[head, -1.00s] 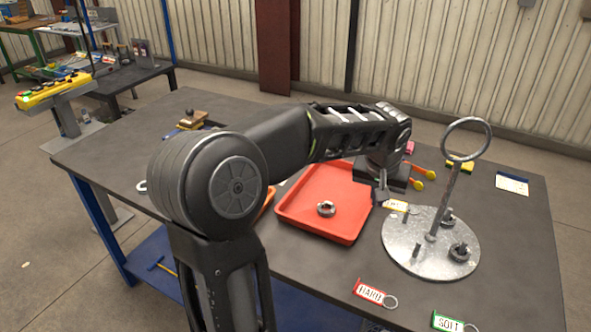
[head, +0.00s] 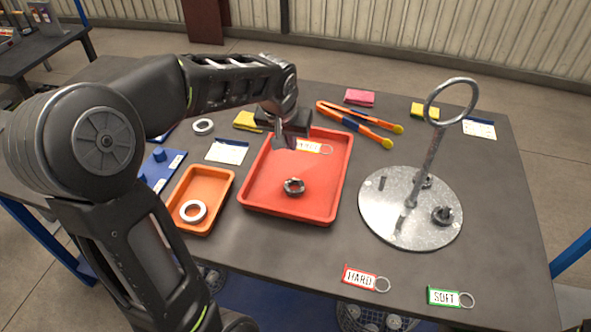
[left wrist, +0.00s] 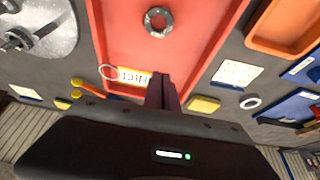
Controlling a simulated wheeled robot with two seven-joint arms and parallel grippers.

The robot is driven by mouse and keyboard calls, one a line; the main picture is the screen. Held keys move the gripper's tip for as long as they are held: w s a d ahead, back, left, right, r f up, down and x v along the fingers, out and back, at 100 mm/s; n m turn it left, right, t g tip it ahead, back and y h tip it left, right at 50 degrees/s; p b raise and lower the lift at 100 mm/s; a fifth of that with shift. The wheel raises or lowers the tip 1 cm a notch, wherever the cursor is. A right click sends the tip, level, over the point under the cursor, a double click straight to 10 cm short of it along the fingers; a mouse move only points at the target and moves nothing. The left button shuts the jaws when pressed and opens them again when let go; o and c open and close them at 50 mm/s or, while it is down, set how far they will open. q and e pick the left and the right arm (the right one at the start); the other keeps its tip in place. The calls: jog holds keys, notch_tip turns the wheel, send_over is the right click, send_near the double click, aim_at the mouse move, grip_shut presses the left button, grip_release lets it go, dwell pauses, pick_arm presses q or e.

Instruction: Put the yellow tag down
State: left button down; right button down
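The yellow tag (head: 308,146), with dark lettering and a metal ring, is at the tips of my left gripper (head: 283,136). The gripper's fingers are shut on the tag's end, and its ring end points right in the head view. The tag shows over the back part of the red tray (head: 256,190); how high above the tray floor is hard to tell. In the left wrist view the tag (left wrist: 133,77) sticks out left of the closed fingers (left wrist: 161,92). My right gripper is not in view.
A dark ring nut (head: 293,187) lies in the red tray. Left is an orange tray (head: 181,218) with a white ring. Right is a round metal plate (head: 385,222) with a looped post. Red HARD (head: 359,277) and green SOFT (head: 443,297) tags lie in front. Tongs (head: 345,119) lie behind.

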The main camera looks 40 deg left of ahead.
pick_arm(q)
send_over(292, 175)
jog(key=s, duration=0.1)
jog(key=shift+s+d+f, duration=0.1)
jog(key=shift+f, duration=1.3)
jog(key=shift+s+d+f, duration=0.1)
jog(key=shift+f, duration=1.3)
jog(key=shift+f, duration=1.9)
jog(key=c, duration=2.2)
grip_release()
jog(key=shift+f, duration=0.15)
jog(key=c, duration=1.7)
grip_release()
jog(key=shift+r, duration=0.4)
jog(key=v, duration=1.1)
jog(key=shift+s+r, duration=0.2)
jog(key=shift+r, duration=0.05)
